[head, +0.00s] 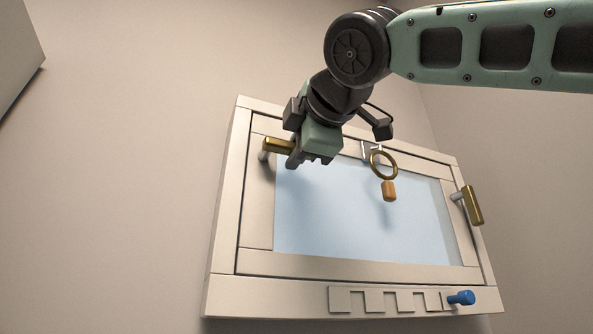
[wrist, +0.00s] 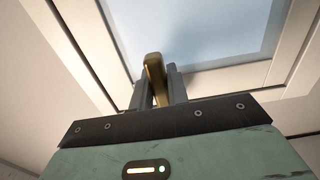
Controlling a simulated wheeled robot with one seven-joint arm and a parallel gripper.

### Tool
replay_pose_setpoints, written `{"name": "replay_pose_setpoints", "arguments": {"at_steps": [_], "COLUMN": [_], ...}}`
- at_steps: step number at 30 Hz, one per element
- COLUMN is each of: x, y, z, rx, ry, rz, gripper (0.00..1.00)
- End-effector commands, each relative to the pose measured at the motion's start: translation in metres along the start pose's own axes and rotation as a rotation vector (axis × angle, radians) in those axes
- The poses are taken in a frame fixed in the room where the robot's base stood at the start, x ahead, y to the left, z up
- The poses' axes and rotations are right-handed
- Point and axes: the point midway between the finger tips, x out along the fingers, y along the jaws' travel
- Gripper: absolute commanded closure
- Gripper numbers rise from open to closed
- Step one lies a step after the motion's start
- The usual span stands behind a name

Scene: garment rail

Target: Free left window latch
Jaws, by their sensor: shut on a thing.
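The left window latch (head: 276,145) is a brass bar on a pale post at the upper left of the white window frame (head: 225,225). In the head view it lies nearly level, reaching right from the post toward my gripper. My gripper (head: 303,162) is at its right end. In the wrist view the brass latch (wrist: 154,78) stands between my two dark fingers (wrist: 157,90), which are shut on it. The right latch (head: 473,205) is a similar brass bar on the right side of the frame, tilted near upright.
A brass ring (head: 384,152) with an orange tag (head: 389,191) hangs from a bracket in front of the blue pane (head: 330,225), right of my gripper. A notched strip (head: 375,300) runs along the sill, with a blue peg (head: 461,298) at its right end. The wall at left is bare.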

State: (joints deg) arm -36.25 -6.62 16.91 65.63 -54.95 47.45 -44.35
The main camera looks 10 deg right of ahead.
Motion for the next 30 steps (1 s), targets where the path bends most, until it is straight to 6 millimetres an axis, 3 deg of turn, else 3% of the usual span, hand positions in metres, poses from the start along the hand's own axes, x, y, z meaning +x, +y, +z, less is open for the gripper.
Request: {"name": "replay_pose_setpoints", "arguments": {"at_steps": [11,12,14,23,30], "x": [0.000,0.000,0.000,-0.002,-0.033], "y": [0.000,0.000,0.000,0.000,-0.003], "z": [-0.001,-0.001,-0.001,-0.001,0.000], "rx": [-0.006,-0.006,-0.006,-0.004,-0.003], "ry": [0.002,0.003,0.002,0.001,0.003], "rz": [0.001,0.000,0.000,0.001,0.005], "gripper": [1.00,0.73,0.62,0.62,0.62]}}
